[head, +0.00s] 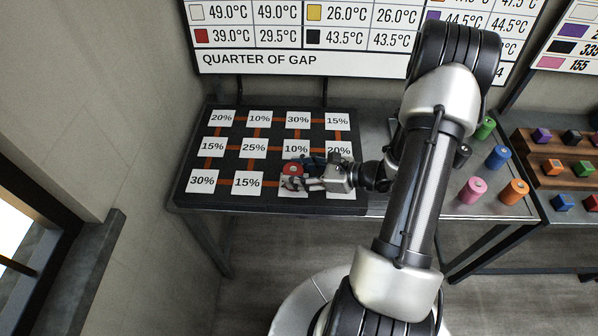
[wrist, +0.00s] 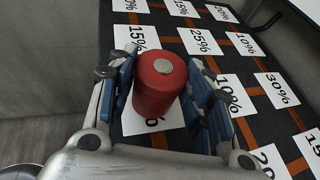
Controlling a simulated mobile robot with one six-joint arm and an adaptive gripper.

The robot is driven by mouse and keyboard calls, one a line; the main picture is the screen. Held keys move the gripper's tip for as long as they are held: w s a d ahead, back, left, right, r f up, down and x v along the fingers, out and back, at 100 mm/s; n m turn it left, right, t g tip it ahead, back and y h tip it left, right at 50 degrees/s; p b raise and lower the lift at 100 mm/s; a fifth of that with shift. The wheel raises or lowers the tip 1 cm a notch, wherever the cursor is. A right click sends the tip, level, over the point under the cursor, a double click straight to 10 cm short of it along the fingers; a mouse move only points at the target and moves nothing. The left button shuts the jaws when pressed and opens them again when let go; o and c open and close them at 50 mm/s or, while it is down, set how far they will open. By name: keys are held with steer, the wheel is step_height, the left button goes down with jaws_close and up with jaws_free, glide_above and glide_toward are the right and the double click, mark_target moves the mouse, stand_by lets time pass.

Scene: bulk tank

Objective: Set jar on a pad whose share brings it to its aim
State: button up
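The red jar (wrist: 158,90) has a round grey spot on its lid and is between the two blue-padded fingers of my gripper (wrist: 165,88). The pads appear to press on its sides. In the head view the jar (head: 292,168) is partly covered by my gripper (head: 296,183). It is upright over a white pad (wrist: 176,118) in the front row, third from the left. Only a "%" of that pad's number shows. I cannot tell whether the jar touches it. The 15% pad (head: 247,183) lies to its left, the 10% pad (head: 295,149) behind it.
The dark board (head: 184,170) carries rows of percentage pads joined by orange strips; my arm hides its front right. Coloured jars (head: 497,157) stand on the table at right, beside a wooden rack (head: 552,168) of coloured blocks. A temperature chart (head: 290,62) hangs behind.

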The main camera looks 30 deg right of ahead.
steer(key=o, duration=0.4)
steer(key=shift+c, duration=0.2)
steer(key=shift+r, duration=0.15)
steer(key=shift+s+d+r+p, duration=0.1)
steer(key=shift+d+r+p, duration=0.1)
steer(key=shift+p, duration=0.1)
steer(key=p+v, duration=0.3)
steer(key=v, duration=0.8)
steer(key=shift+s, duration=0.25)
steer(key=shift+r, duration=0.15)
